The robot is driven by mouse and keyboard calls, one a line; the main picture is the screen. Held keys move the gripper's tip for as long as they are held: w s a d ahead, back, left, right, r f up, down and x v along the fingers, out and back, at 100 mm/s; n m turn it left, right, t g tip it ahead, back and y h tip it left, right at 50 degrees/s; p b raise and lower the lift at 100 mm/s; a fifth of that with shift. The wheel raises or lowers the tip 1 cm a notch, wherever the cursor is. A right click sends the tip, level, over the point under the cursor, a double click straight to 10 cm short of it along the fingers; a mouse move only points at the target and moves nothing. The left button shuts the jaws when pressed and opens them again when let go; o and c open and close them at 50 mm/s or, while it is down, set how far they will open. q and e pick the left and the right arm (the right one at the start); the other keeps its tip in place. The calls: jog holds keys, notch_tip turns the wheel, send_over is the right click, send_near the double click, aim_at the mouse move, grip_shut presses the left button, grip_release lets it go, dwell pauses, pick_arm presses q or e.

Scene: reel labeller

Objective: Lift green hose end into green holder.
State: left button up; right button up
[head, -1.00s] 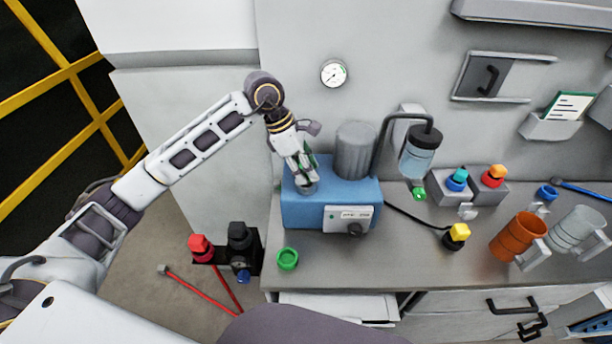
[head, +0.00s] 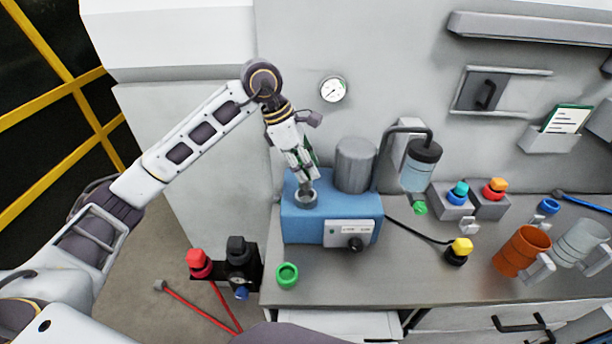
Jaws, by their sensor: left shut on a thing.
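My left gripper (head: 307,176) is shut just above the grey round socket (head: 305,198) on top of the blue machine. A dark green piece (head: 311,152) shows beside its fingers. It looks like the green hose end, mostly hidden by the fingers, and I cannot make out its hose. A bright green open ring (head: 287,275), which may be the green holder, sits at the front left of the worktop, below the gripper in the picture. Another green piece (head: 420,208) is under the hanging bottle. My right gripper is not in view.
The blue machine (head: 303,228) carries a grey cylinder (head: 355,165) close right of the gripper. A bottle (head: 420,168) hangs from a bent pipe. A yellow-capped plug (head: 461,247), an orange mug (head: 522,252) and capped grey blocks stand to the right. The worktop between ring and plug is mostly clear.

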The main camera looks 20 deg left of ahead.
pick_arm(q)
notch_tip(320, 180, up, 4)
jog(key=shift+r, duration=0.3)
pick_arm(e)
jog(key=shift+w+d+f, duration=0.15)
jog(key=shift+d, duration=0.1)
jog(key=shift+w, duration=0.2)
pick_arm(q)
jog(key=shift+r, duration=0.15)
